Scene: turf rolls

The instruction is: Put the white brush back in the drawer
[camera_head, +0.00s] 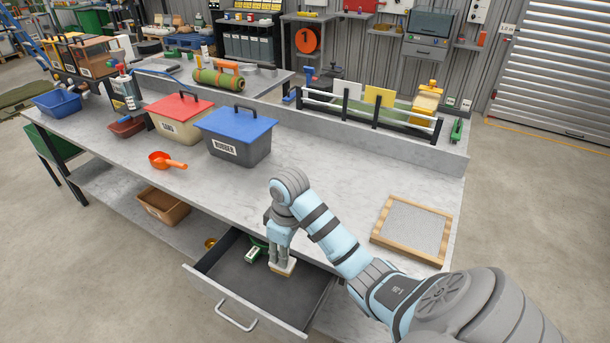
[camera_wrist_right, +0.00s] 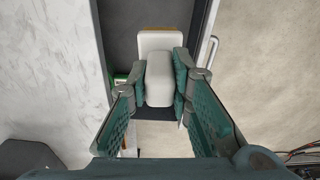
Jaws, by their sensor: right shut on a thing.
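The white brush (camera_wrist_right: 159,78) is between the fingers of my right gripper (camera_wrist_right: 160,82), which is shut on its pale handle. In the head view the brush (camera_head: 283,267) shows below my right gripper (camera_head: 281,250), with a tan lower edge. It is inside the outline of the open drawer (camera_head: 232,297), toward the back right part. I cannot tell whether the brush touches the drawer floor. My left gripper is not in view.
A green and white item (camera_head: 254,252) lies in the drawer beside the brush. The drawer's left and front areas are bare. A blue-lidded box (camera_head: 236,135), an orange scoop (camera_head: 166,161) and a wood-framed board (camera_head: 412,228) are on the worktop (camera_head: 330,185).

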